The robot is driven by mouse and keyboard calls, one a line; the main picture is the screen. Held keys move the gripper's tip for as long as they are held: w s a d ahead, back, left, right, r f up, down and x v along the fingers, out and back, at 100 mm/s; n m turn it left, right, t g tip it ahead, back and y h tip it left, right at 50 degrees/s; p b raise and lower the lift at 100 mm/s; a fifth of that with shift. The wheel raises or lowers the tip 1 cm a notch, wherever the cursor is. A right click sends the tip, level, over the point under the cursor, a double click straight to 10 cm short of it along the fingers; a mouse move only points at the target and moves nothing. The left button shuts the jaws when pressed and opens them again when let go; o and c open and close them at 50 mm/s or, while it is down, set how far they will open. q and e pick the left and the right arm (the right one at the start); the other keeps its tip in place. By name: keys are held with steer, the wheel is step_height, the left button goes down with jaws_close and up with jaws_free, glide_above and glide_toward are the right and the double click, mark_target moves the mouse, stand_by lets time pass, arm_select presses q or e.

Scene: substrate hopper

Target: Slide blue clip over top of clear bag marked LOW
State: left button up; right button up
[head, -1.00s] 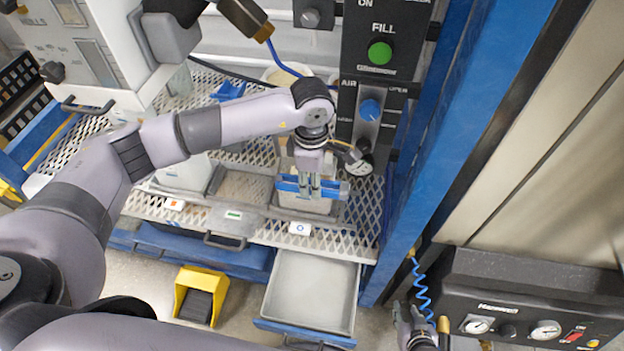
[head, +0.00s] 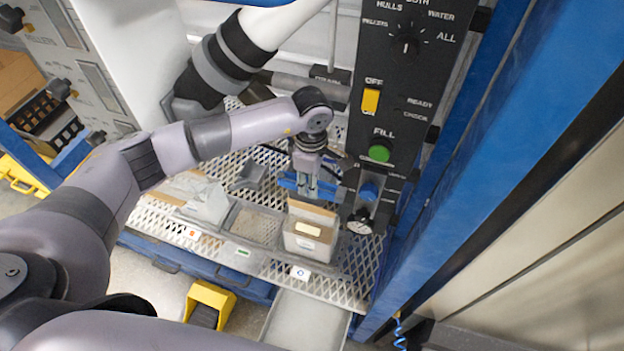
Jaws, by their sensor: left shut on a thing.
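My left gripper (head: 308,188) points down and is shut on the blue clip (head: 288,183), whose ends stick out on both sides of the fingers. Just below it in the head view stands a pale bag (head: 302,244) with a small label on its front and a brown, open-looking top. The label is too small to read. The clip lies at or slightly above the bag's top edge; I cannot tell whether they touch. My right gripper is not in view.
The bags stand on a white mesh shelf (head: 340,286) with small marked tags along its front. A grey tray (head: 255,226) is between them. The black control panel (head: 400,110) and blue post (head: 440,200) close off the right. A white, dark-banded tube (head: 265,30) hangs above.

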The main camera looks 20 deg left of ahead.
arm_select(q)
steer(key=b, duration=0.3)
glide_above(311, 207)
steer(key=shift+w+f, duration=0.15)
steer(key=shift+f, duration=1.2)
steer(key=shift+w+f, duration=0.1)
steer(key=shift+f, duration=1.25)
step_height(311, 207, down, 4)
steer(key=b, duration=0.3)
steer(key=shift+b, duration=0.35)
steer(key=shift+r, duration=0.1)
steer(key=o, duration=1.2)
steer(key=o, duration=0.5)
steer(key=shift+o, duration=0.2)
steer(key=shift+r, duration=0.1)
